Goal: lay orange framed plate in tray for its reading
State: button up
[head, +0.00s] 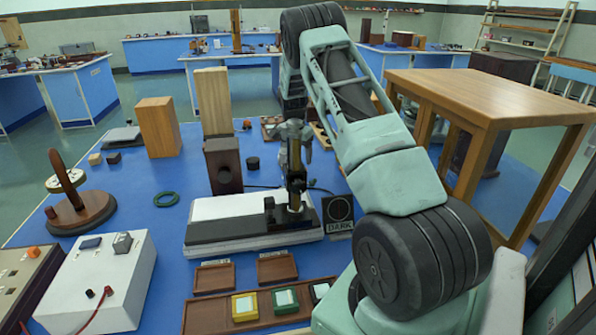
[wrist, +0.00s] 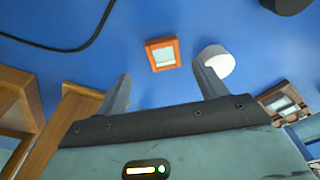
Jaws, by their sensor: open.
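The orange framed plate (wrist: 164,54) is a small square with a pale centre. In the wrist view it lies on the blue bench top, just beyond the fingertips. My gripper (wrist: 161,69) is open and empty, with the plate in line with the gap between its fingers and apart from both. I cannot make out the orange plate in the head view. Two shallow brown trays, a left one (head: 214,278) and a right one (head: 277,268), lie at the front of the bench and look empty. I cannot tell which tray is meant.
A white round piece (wrist: 216,61) lies close to the plate, behind the right finger. A rack holds a yellow framed plate (head: 244,306) and a green one (head: 285,300). A white-and-black instrument (head: 230,230) and a DARK card (head: 339,214) stand behind the trays.

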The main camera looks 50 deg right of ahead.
jog(key=shift+w+d+f+p, duration=0.1)
jog(key=shift+d+f+p, duration=0.1)
jog(key=shift+f, duration=0.75)
jog(key=shift+w+d+f+p, duration=0.15)
jog(key=shift+f+p, duration=0.1)
jog(key=shift+f, duration=0.7)
jog(key=shift+w+d+f+p, duration=0.1)
jog(key=shift+d+f+p, duration=0.1)
jog(key=shift+f, duration=0.75)
jog(key=c, duration=1.1)
jog(key=shift+r, duration=0.1)
jog(key=shift+c, duration=0.2)
